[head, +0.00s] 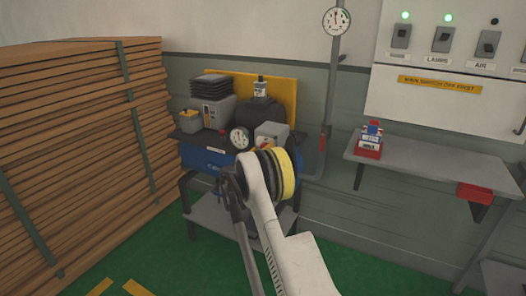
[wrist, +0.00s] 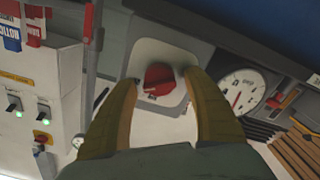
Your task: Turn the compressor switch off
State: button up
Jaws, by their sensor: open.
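The compressor (head: 208,160), with a blue front and a dark tank, stands on a bench. Its pale grey switch box (head: 268,131) sits beside the round gauge (head: 240,138). In the wrist view, the switch's red knob (wrist: 158,79) is on a light plate on the box. My gripper (wrist: 161,80) is open, with one yellow-brown finger on each side of the knob. I cannot tell whether either finger touches it. In the head view, my arm hides the gripper and part of the switch box's surroundings.
A tall stack of boards (head: 85,130) stands left. A wall panel (head: 450,75) with several switches hangs above a grey shelf (head: 430,165) at right. A red holder with labels (head: 370,140) sits on the shelf.

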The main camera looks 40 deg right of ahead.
jog(key=shift+c, duration=0.4)
jog(key=c, duration=1.1)
jog(key=shift+n, duration=0.5)
jog(key=n, duration=0.4)
jog(key=shift+a+n, duration=0.1)
jog(key=shift+n, duration=0.3)
jog(key=n, duration=0.6)
jog(key=shift+w+f, duration=0.1)
jog(key=o, duration=1.2)
